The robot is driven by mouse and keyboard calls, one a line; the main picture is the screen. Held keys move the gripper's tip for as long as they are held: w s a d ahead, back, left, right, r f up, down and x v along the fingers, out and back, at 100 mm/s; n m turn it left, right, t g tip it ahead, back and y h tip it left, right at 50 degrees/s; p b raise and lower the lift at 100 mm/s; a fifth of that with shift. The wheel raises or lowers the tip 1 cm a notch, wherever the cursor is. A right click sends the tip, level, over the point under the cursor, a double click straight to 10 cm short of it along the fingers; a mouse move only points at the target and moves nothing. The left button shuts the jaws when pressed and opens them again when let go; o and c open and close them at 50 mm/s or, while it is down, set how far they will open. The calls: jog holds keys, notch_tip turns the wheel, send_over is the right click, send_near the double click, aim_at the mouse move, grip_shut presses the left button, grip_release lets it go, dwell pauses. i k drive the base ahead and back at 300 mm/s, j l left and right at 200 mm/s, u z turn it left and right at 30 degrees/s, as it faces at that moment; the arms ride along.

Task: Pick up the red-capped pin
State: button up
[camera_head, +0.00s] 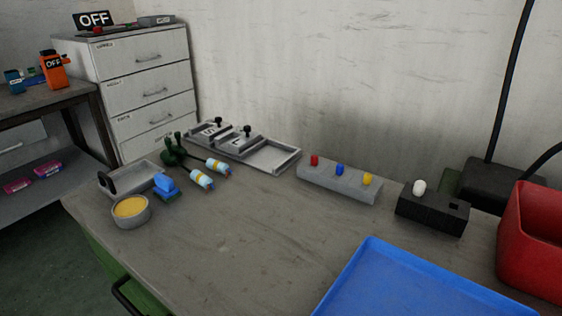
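The red-capped pin (314,160) stands upright at the left end of a grey block (336,185) on the table. Only its red top shows above the block. A blue-capped pin (340,169) is in the middle of the same block, and a yellow-capped pin (367,179) is at its right end. My gripper is not in view.
A grey tray with clamps (272,157) lies left of the block; a black box with a white knob (432,214) stands right. A blue tray (400,285) and red bin (532,240) are front right. Light-blue cylinders (201,179) lie left. The table's middle front (250,245) is clear.

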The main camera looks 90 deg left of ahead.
aim_at(314, 158)
jog(key=k+u, duration=0.1)
jog(key=u, duration=1.45)
jog(key=i+l+u, duration=0.1)
jog(key=u, duration=1.3)
jog(key=j+u, duration=0.55)
jog(key=j, duration=0.15)
jog(key=i+j+u, duration=0.1)
jog(key=j+u, duration=0.2)
jog(key=u, duration=0.15)
jog(key=i+j+u, duration=0.1)
jog(key=j+u, duration=0.15)
jog(key=u, duration=0.2)
jog(key=i+j+u, duration=0.15)
jog(key=u, duration=0.3)
jog(key=i+j+u, duration=0.15)
jog(key=i, duration=0.55)
jog(key=i+z, duration=0.3)
jog(key=i, duration=0.2)
jog(key=i+z, duration=0.3)
jog(key=i, duration=0.2)
jog(key=i+j+z, duration=0.35)
jog(key=i, duration=0.15)
jog(key=i+l+z, duration=0.25)
jog(key=z, duration=0.15)
jog(key=i+l+z, duration=0.1)
jog(key=i+z, duration=0.75)
jog(key=i+j+z, duration=0.2)
jog(key=i+z, duration=0.25)
